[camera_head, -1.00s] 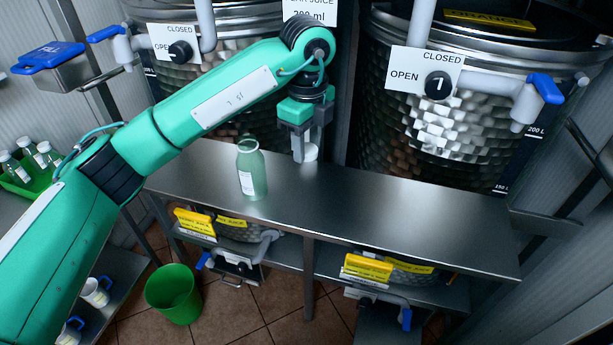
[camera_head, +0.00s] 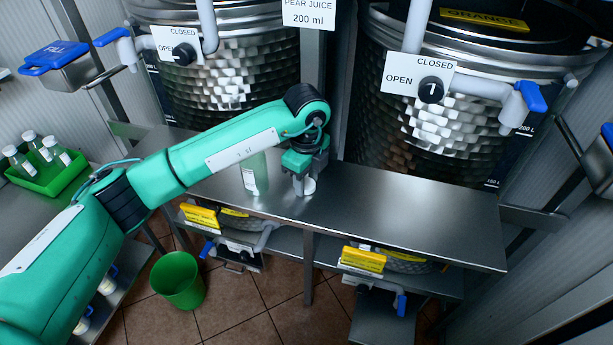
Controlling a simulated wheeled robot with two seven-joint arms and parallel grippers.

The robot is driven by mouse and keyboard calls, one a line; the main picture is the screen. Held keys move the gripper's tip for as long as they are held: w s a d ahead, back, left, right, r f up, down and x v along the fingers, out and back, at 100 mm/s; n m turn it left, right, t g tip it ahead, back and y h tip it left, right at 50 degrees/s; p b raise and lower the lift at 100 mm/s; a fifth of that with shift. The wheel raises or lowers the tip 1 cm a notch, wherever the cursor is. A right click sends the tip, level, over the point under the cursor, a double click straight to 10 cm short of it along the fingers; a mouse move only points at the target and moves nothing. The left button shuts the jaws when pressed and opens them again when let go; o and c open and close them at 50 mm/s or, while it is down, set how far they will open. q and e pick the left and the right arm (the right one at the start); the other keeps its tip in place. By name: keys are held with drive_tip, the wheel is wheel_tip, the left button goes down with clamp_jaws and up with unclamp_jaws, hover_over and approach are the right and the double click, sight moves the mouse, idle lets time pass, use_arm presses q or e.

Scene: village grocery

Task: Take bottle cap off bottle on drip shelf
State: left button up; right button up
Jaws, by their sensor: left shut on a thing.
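The green bottle (camera_head: 259,178) with a white label stands upright on the metal drip shelf (camera_head: 400,212). My left forearm passes in front of its upper part and hides its neck. My left gripper (camera_head: 304,184) is to the right of the bottle, pointing down and shut on the white bottle cap (camera_head: 309,187). The cap is apart from the bottle and low over the shelf; I cannot tell if it touches the surface. My right gripper is not in view.
Two large metal juice tanks (camera_head: 220,85) stand behind the shelf, with a valve (camera_head: 431,89) on the right one. A green bin (camera_head: 178,281) is on the tiled floor. A green crate (camera_head: 48,178) of bottles is at left. The shelf's right half is clear.

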use_arm(q)
drive_tip(key=shift+f, duration=0.2)
drive_tip(key=o, duration=1.1)
drive_tip(key=shift+r, duration=0.1)
